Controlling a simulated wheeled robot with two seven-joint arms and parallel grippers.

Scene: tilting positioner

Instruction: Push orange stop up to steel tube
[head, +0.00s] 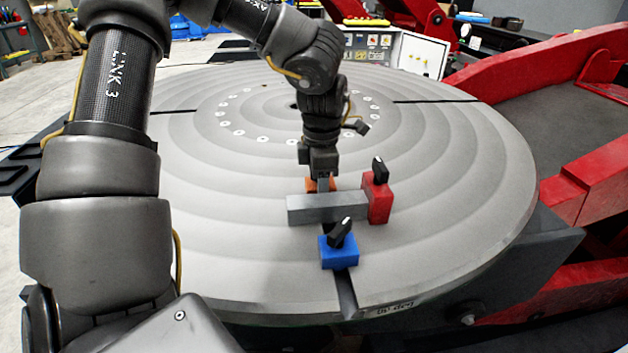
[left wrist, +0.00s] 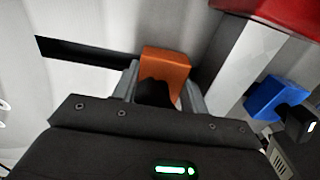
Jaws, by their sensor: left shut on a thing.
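The orange stop (head: 311,186) is on the round grey table, just behind the steel tube (head: 328,208), which partly hides it in the head view. In the left wrist view, the orange block (left wrist: 166,62) lies left of the tube (left wrist: 240,75), with what looks like a narrow gap between them. My left gripper (head: 322,183) points down over the stop. Its fingers (left wrist: 158,90) are shut on the stop's black handle. A red stop (head: 379,199) is at the tube's right end. A blue stop (head: 338,252) is on the tube's near side. My right gripper is out of view.
The round table (head: 230,240) has ring grooves and dark radial slots; one slot (head: 346,292) runs from the blue stop to the near rim. Red machine frames (head: 560,80) stand at the right and back. The table left of the tube is clear.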

